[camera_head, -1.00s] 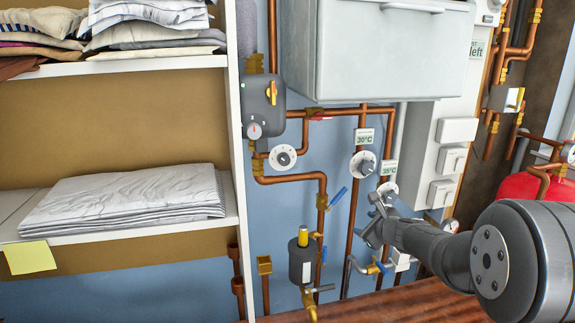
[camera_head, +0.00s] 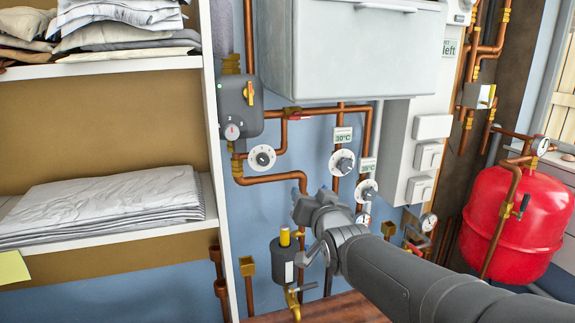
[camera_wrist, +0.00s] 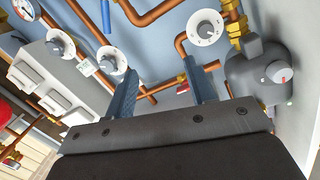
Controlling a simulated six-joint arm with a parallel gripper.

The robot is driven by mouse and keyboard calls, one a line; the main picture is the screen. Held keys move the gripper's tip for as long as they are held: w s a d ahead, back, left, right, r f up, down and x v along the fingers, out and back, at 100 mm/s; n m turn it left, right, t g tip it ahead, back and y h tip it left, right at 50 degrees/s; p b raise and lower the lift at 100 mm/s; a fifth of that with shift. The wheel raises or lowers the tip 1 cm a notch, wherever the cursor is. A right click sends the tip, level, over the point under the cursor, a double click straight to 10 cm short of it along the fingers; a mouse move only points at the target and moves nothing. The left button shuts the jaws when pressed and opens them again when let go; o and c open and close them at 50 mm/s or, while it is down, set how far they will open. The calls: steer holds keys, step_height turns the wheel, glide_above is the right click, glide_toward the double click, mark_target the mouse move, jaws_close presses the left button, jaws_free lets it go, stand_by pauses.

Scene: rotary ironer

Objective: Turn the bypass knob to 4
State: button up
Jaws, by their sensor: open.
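A white round dial with a dark knob (camera_head: 262,157) sits on the copper pipework below the grey pump unit; it carries no temperature tag, and its scale is too small to read. In the wrist view this dial (camera_wrist: 206,27) is at the top, right of centre. Two similar dials, one under a 30°C tag (camera_head: 342,162) and one lower right (camera_head: 366,190), are to its right. Which one is the bypass knob I cannot tell from any label. My gripper (camera_head: 308,197) is open and empty, below and right of the untagged dial and apart from it.
The grey pump unit (camera_head: 238,105) has a small dial and a yellow handle. A shelf (camera_head: 120,239) with folded linen stands at the left, and a red tank (camera_head: 515,215) at the right. Pipes and a grey valve body (camera_head: 285,258) lie near my gripper.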

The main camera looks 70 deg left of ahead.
mark_target(264, 162)
steer(key=s+d+r+n+g+y, duration=0.1)
steer(key=s+d+r+n+g, duration=0.15)
steer(key=s+n, duration=0.25)
steer(key=a, duration=1.1)
steer(key=s+a, duration=0.1)
steer(key=a, duration=0.5)
steer(key=shift+a+r, duration=0.15)
steer(key=shift+a, duration=0.15)
steer(key=shift+c, duration=0.2)
steer(key=c, duration=0.9)
